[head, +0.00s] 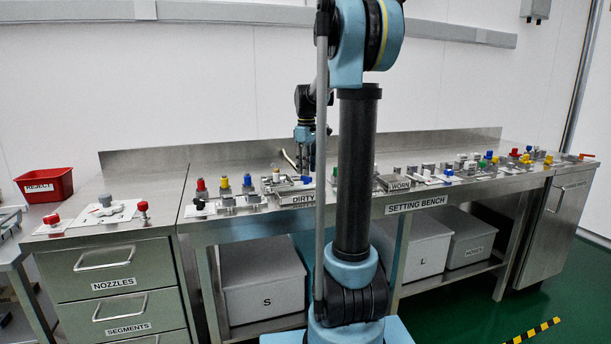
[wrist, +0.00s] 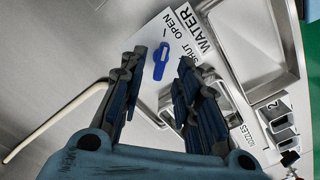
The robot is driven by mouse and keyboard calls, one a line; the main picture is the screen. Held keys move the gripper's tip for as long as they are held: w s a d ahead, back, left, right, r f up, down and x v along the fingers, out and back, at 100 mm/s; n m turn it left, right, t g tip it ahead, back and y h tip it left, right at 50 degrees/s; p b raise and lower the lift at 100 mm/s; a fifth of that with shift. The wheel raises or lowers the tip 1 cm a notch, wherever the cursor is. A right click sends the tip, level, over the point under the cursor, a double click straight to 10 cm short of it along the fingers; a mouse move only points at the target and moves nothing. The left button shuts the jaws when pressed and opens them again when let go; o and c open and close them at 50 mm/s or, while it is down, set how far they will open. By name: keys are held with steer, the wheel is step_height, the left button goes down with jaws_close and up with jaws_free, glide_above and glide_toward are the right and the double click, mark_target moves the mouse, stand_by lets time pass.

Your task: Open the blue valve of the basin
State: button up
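The blue valve (wrist: 161,60) is a small lever handle on a white plate (wrist: 152,38) printed WATER, OPEN and SHUT in the wrist view. Its long side runs nearly up and down in that picture; I cannot tell which mark it points at. My gripper (wrist: 160,66) is open, with one dark finger on each side of the valve in the picture. In the head view my gripper (head: 305,160) points down over the bench, above a small blue part (head: 306,180) by the DIRTY label.
The steel basin (wrist: 258,88) lies right of the plate in the wrist view. A pale bent tube (wrist: 55,119) runs at left. The setting bench (head: 160,180) carries several coloured fittings on both sides.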

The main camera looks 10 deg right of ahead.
step_height(320, 180, up, 9)
steer(key=shift+f, duration=0.15)
stand_by(0.4)
steer(key=s+f+m, duration=0.1)
steer(key=s+f, duration=0.1)
steer(key=s, duration=0.4)
steer(key=s+f+m, duration=0.2)
steer(key=s+f, duration=0.1)
steer(key=s, duration=0.3)
steer(key=s+f+m+t, duration=0.1)
steer(key=s+f, duration=0.2)
steer(key=s, duration=0.3)
steer(key=shift+s+f, duration=0.1)
steer(key=shift+s, duration=0.25)
steer(key=s+f+m+t, duration=0.1)
steer(key=s+f+m, duration=0.4)
steer(key=s+f, duration=1.2)
steer(key=shift+a+f+m, duration=0.15)
steer(key=shift+f+m, duration=0.15)
steer(key=shift+f, duration=0.25)
